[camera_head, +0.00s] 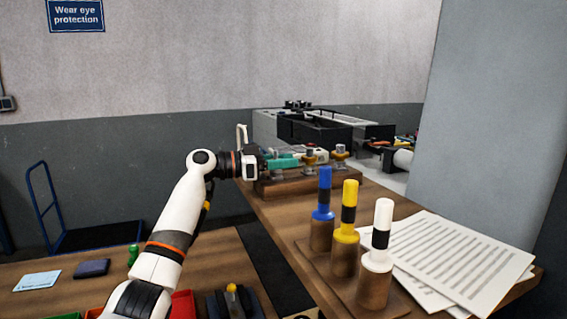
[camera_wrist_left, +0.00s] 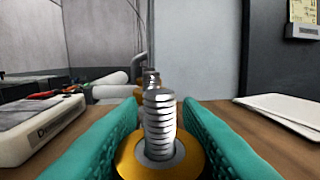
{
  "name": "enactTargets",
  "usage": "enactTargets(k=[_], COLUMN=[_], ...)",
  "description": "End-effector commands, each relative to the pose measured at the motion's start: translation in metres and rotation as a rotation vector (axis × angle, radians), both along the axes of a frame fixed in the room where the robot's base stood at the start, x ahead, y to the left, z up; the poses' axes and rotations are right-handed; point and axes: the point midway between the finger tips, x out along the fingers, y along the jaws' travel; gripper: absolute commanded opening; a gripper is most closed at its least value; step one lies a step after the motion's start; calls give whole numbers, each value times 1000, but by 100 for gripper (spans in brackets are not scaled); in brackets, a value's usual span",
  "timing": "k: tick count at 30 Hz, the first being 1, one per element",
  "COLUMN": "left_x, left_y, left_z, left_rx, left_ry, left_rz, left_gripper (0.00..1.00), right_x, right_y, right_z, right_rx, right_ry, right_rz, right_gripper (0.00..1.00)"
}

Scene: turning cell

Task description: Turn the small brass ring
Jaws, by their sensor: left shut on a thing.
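In the left wrist view a brass ring (camera_wrist_left: 192,158) sits around an upright threaded steel post (camera_wrist_left: 158,122). The teal fingers of my left gripper (camera_wrist_left: 160,150) are on both sides of this ring, shut on it. In the head view my left gripper (camera_head: 284,161) reaches in from the left over a wooden block (camera_head: 300,180) that bears several metal fittings. Brass-coloured parts (camera_head: 309,160) show just right of the fingertips and farther right (camera_head: 341,154). The fingers hide part of the nearest fitting. My right gripper is not in view.
Blue, yellow and white-handled tools (camera_head: 348,215) stand on a wooden base in front of the block. Printed sheets (camera_head: 460,260) lie at right. A white device (camera_wrist_left: 40,128) is left of the fingers in the wrist view. Black machinery (camera_head: 310,130) stands behind.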

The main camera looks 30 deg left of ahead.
Motion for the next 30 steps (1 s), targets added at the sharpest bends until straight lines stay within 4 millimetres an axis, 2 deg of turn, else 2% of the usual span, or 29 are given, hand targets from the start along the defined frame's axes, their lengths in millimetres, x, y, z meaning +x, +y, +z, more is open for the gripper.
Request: enactTargets(k=[6, 7, 10, 11, 22, 30], left_x=[0, 0, 0, 0, -4, -38], left_y=[1, 1, 0, 0, 6, 45], left_z=[2, 2, 2, 1, -1, -3], left_rx=[-2, -2, -1, -2, 0, 0], left_ry=[-4, -4, -3, -3, -1, -3], left_rz=[2, 2, 2, 2, 2, 4], left_gripper=[9, 35, 51, 54, 54, 54], right_x=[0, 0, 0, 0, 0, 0], right_y=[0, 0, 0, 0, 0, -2], right_z=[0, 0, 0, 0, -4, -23], right_rx=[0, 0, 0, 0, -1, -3], right_ry=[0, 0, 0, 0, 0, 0], right_rz=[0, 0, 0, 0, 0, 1], right_gripper=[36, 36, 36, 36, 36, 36])
